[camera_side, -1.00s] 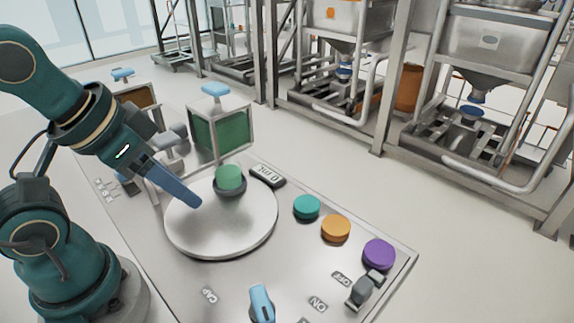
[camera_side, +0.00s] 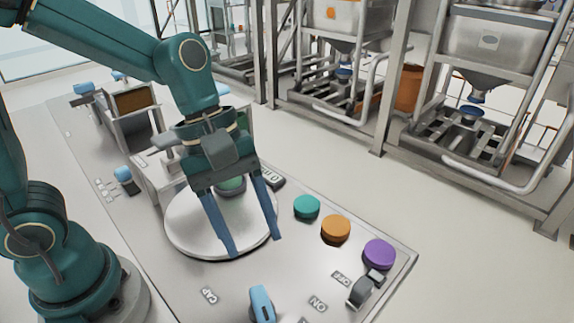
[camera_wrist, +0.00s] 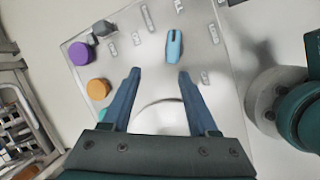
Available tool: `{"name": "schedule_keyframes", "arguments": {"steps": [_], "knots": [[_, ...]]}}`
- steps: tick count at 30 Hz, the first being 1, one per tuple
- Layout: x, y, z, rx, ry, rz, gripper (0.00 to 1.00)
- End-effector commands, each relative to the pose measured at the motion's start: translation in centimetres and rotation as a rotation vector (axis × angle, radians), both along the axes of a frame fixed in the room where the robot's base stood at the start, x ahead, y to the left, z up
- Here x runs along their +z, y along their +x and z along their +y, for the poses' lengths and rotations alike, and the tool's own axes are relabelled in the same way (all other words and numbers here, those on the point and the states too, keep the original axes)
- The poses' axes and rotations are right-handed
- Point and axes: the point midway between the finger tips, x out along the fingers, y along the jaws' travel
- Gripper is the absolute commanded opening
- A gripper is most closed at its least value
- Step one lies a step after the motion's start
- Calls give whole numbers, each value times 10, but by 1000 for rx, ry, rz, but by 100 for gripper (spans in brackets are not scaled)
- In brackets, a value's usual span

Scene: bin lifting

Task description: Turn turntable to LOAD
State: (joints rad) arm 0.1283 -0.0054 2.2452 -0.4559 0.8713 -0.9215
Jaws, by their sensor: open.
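The white round turntable (camera_side: 185,235) lies on a grey panel, with a green-topped vessel (camera_side: 230,187) on it, partly hidden behind my gripper. A blue pointer knob (camera_side: 261,304) stands at the panel's front among printed labels, one reading CAP (camera_side: 209,295). My gripper (camera_side: 253,247) is open and empty, fingers pointing down over the turntable's front right edge. In the wrist view its fingers (camera_wrist: 160,74) are apart, short of the knob.
Teal (camera_side: 307,206), orange (camera_side: 336,227) and purple (camera_side: 379,253) buttons line the panel's right side. A dark switch (camera_side: 361,291) stands by ON and OFF labels. Framed containers (camera_side: 133,101) stand at the panel's back left. Machinery frames stand behind, apart from the panel.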

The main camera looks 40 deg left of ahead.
Motion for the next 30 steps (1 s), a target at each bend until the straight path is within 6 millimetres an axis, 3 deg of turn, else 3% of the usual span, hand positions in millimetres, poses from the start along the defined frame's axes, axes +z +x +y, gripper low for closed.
{"name": "schedule_keyframes", "arguments": {"steps": [7,21,30], "knots": [[-36,-7,-16,26,-10,190,60],[-80,-20,-32,9,-3,221,60],[-89,-20,-34,12,-1,215,60]]}}
